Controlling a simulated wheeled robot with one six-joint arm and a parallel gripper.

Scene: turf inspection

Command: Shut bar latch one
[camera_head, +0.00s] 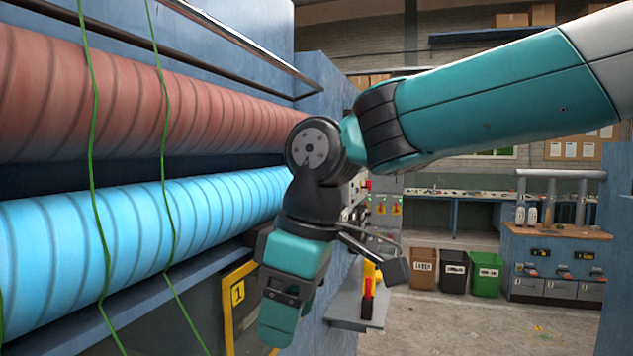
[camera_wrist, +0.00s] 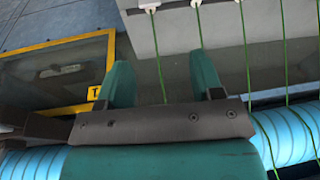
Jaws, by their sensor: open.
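A yellow-framed panel marked 1 (camera_head: 228,308) is set in the machine's lower side, left of my gripper (camera_head: 279,318). In the wrist view this yellow frame (camera_wrist: 62,43) surrounds a glassy pane at the upper left.
A blue ribbed roller (camera_head: 120,240) lies below a red one (camera_head: 120,95), with green strands (camera_head: 165,130) hanging across both. A grey shelf (camera_head: 345,312) with a red and yellow item stands right of my gripper. Bins (camera_head: 454,270) and open floor lie beyond.

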